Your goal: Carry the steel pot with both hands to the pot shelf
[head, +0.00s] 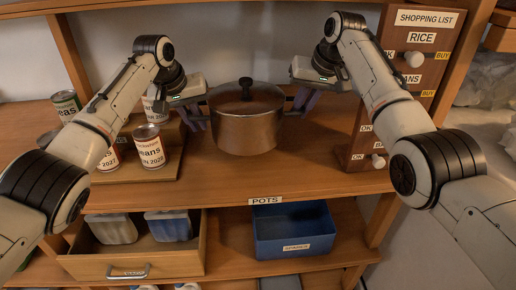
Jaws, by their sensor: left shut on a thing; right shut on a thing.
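The steel pot (250,133) has a lid with a dark knob and is upright at the middle of the view. It is over the wooden shelf board with the "POTS" label (266,200); I cannot tell if its base touches the board. My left gripper (203,112) is shut on the pot's left side, where its handle is mostly hidden by the fingers. My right gripper (296,104) is shut on the pot's right side handle.
Bean cans (149,147) stand on a wooden riser left of the pot. A shopping list board (405,75) stands to the right. Below are an open drawer (135,263) with containers and a blue bin (292,232). The board's front middle is clear.

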